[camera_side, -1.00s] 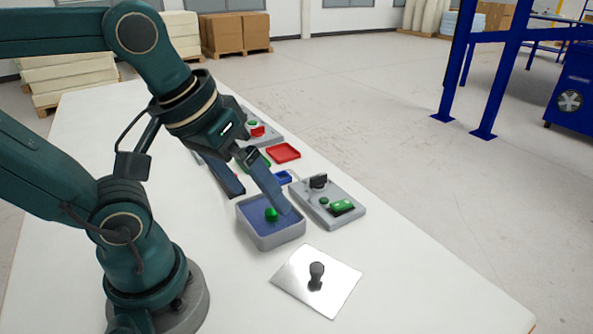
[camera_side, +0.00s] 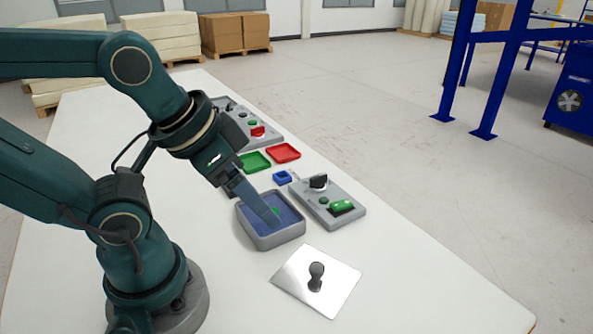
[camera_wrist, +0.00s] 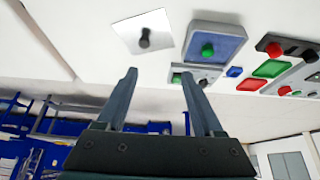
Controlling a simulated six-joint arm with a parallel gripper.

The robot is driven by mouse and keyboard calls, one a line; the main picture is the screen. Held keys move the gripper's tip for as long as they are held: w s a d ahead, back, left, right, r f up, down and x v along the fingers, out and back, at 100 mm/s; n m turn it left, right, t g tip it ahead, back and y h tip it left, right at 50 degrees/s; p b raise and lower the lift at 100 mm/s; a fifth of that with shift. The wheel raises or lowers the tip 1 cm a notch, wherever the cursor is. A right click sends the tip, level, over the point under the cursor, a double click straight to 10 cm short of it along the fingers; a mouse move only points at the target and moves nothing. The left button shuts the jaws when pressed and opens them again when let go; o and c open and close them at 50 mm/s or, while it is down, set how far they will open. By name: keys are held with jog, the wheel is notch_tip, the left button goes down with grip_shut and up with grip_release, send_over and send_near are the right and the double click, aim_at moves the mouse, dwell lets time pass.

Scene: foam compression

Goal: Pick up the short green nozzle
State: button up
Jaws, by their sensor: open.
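The short green nozzle (camera_side: 276,211) is in the grey tray with a blue inside (camera_side: 267,241). A finger of my gripper (camera_side: 269,216) partly hides it in the side view. The nozzle also shows in the wrist view (camera_wrist: 208,50), inside the tray (camera_wrist: 214,32). In the wrist view my gripper (camera_wrist: 160,76) is open, with nothing between its fingers. The tray and nozzle lie beyond the right finger there. In the side view the fingers overlap over the tray, and I cannot tell whether they touch the nozzle.
A reflective plate (camera_side: 296,281) with a black knob (camera_side: 316,275) lies in front of the tray. A grey panel (camera_side: 346,218) with a black knob and green switch stands to its right. Behind are a small blue holder (camera_side: 283,177), green tray (camera_side: 255,162) and red tray (camera_side: 284,152).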

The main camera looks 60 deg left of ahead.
jog(key=m+g, duration=0.5)
jog(key=m, duration=0.4)
send_over(274, 210)
notch_tip(274, 210, down, 9)
jog(key=shift+r, duration=0.15)
jog(key=shift+s+a+f+g, duration=0.15)
jog(key=shift+s+f+g, duration=0.15)
jog(key=shift+f, duration=0.35)
jog(key=shift+w+f, duration=0.1)
jog(key=shift+f, duration=2.05)
